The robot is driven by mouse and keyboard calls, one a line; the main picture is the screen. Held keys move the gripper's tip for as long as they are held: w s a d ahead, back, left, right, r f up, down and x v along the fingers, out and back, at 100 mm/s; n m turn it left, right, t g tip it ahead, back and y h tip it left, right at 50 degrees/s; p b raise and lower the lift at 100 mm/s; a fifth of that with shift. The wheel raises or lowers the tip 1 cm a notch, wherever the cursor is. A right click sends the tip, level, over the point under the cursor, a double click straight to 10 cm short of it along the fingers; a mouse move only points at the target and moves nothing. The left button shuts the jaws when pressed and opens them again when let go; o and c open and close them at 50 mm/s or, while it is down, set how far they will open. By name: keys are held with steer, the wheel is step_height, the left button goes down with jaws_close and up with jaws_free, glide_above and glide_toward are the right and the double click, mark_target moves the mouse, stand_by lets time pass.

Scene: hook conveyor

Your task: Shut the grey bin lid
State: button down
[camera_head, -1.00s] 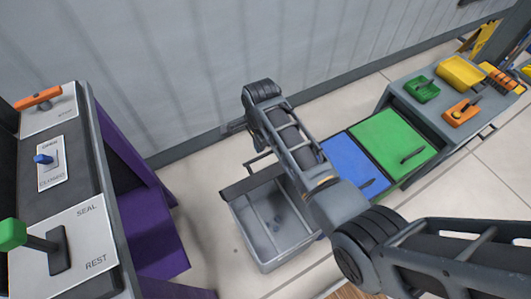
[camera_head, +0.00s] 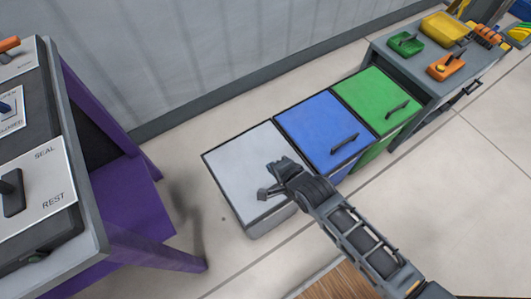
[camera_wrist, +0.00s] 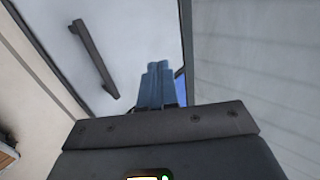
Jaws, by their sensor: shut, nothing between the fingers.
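The grey bin (camera_head: 268,222) has its lid (camera_head: 238,160) down flat over its top, level with the coloured lids beside it in the head view. The pale lid also fills much of the wrist view (camera_wrist: 135,35), with its dark bar handle (camera_wrist: 95,58) left of my fingers. My gripper (camera_head: 268,190) is over the front right part of the lid. Its fingers (camera_wrist: 158,68) are together and empty. I cannot tell whether they touch the lid. In the head view my gripper hides much of the lid's handle area.
A blue-lidded bin (camera_head: 318,130) and a green-lidded bin (camera_head: 375,95) stand to the right. Beyond them is a grey table (camera_head: 405,65) with trays. A purple-framed control stand (camera_head: 135,205) is on the left. Floor is free in front of the bins.

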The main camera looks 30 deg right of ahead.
mark_target(276, 187)
steer(key=shift+t, duration=0.4)
steer(key=s+f+b, duration=0.1)
steer(key=f, duration=0.2)
steer(key=s+f+b, duration=0.1)
steer(key=f+b, duration=0.1)
steer(key=f, duration=0.1)
steer(key=s+f+b, duration=0.2)
steer(key=f, duration=0.1)
